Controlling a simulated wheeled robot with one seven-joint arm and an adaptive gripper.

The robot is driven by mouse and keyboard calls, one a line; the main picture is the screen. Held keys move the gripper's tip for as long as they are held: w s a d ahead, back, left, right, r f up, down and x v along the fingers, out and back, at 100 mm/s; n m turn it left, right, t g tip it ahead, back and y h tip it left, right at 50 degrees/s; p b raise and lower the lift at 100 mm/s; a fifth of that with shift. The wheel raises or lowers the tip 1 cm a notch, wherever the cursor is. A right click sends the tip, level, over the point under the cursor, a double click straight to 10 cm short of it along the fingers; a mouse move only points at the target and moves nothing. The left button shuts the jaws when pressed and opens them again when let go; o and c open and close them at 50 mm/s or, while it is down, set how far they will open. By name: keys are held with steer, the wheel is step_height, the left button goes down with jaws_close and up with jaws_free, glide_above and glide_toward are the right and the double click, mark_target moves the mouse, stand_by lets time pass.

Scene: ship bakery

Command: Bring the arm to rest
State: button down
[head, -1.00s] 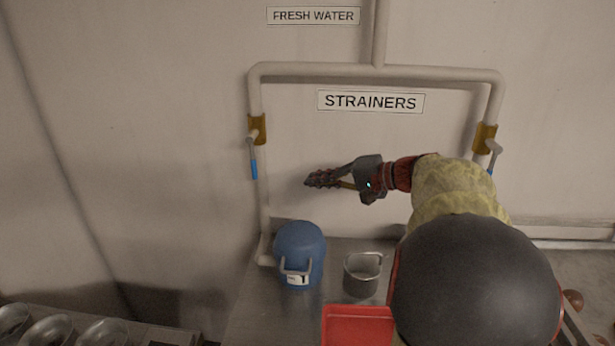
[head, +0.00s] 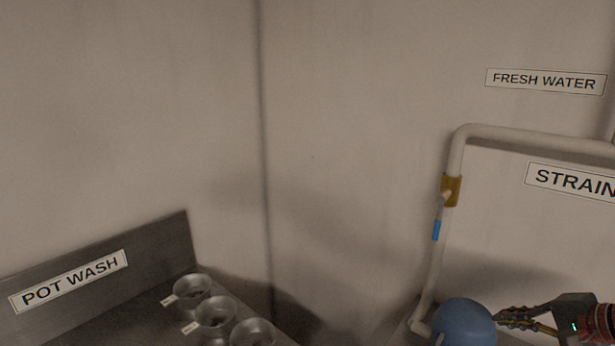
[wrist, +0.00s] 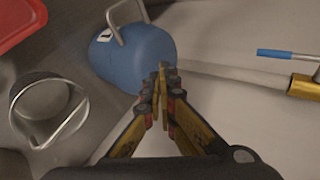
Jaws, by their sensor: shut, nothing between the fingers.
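My gripper (head: 505,317) is at the lower right of the head view, its fingers pointing left. It also shows in the wrist view (wrist: 162,78), where the fingertips are together with nothing between them. In the head view the fingertips appear beside the top of a blue rounded container (head: 465,322). In the wrist view this blue container (wrist: 135,55) lies just beyond the fingertips. I cannot tell whether they touch it. Most of my arm is outside the head view.
A metal cup with a handle (wrist: 48,108) and a red tray (wrist: 18,22) are at the left of the wrist view. A pipe (head: 455,155) with a blue-handled valve (head: 437,229) runs along the wall. Several metal bowls (head: 192,290) stand by the pot wash sign (head: 68,280).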

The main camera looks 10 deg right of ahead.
steer(key=s+a+f+n+g+h, duration=0.1)
steer(key=s+a+f+n+g, duration=0.25)
steer(key=a, duration=0.45)
steer(key=s+a+f+n+g+h, duration=0.2)
steer(key=s+a+f, duration=0.1)
steer(key=s+a, duration=0.3)
steer(key=s+a+r+n, duration=0.1)
steer(key=a+n, duration=0.3)
steer(key=a, duration=0.4)
steer(key=s+a+r+n+t, duration=0.1)
steer(key=a+r+n, duration=0.1)
steer(key=a+n, duration=0.3)
steer(key=a, duration=0.4)
steer(key=shift+s+a+r, duration=0.2)
steer(key=shift+s+r, duration=0.05)
steer(key=shift+r, duration=0.05)
steer(key=shift+d, duration=0.1)
